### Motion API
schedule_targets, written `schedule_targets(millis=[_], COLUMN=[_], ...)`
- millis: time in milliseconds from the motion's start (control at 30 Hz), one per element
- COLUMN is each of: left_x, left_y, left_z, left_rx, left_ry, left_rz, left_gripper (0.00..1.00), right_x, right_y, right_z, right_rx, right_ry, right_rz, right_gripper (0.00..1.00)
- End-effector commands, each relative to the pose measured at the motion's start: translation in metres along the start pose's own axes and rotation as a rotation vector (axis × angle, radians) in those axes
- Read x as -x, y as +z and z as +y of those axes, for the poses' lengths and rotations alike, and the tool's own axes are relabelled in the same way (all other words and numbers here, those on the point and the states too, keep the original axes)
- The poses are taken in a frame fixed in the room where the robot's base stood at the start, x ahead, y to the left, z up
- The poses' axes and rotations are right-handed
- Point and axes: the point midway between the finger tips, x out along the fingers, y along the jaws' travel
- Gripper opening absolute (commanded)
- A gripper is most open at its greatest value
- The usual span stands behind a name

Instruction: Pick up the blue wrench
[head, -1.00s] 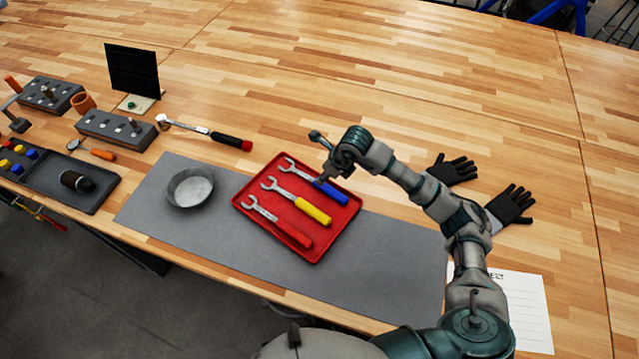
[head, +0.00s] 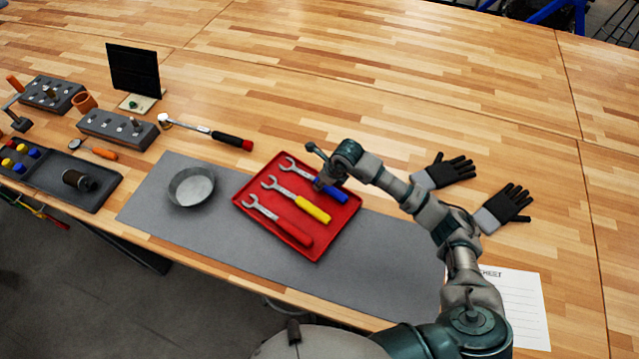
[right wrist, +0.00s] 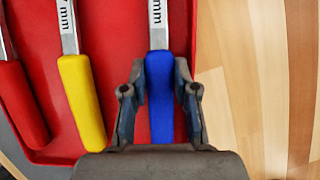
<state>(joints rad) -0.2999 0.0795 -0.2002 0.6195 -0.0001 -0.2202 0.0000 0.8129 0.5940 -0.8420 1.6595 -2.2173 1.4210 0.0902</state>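The blue wrench (head: 332,190) lies in the red tray (head: 318,246), on its far right side, with a silver open-end head. My right gripper (head: 322,184) is at the wrench from above. In the right wrist view my right gripper (right wrist: 160,75) has its two fingers apart, one on each side of the blue handle (right wrist: 160,100). A small gap shows beside the fingers, so it does not look clamped. A yellow wrench (head: 312,210) and a red wrench (head: 292,232) lie beside it in the tray. My left gripper is not in view.
The tray sits on a grey mat (head: 245,235). A round metal dish (head: 191,187) stands left of it. Black gloves (head: 505,207) and a paper sheet (head: 520,305) lie to the right. The bench's far side is clear.

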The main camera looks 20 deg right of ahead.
Motion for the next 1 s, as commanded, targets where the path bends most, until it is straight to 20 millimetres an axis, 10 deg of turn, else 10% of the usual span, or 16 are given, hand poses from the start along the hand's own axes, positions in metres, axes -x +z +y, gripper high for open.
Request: schedule_targets(millis=[633, 1000], left_x=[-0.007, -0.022], left_y=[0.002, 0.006], left_z=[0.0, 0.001], left_rx=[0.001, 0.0], left_ry=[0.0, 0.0], left_rz=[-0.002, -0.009], left_gripper=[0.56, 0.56], right_x=[0.032, 0.023], right_y=[0.014, 0.058], right_z=[-0.001, 0.08], right_rx=[0.002, 0.006], right_ry=[-0.003, 0.002], right_rz=[-0.005, -0.004], right_gripper=[0.0, 0.0])
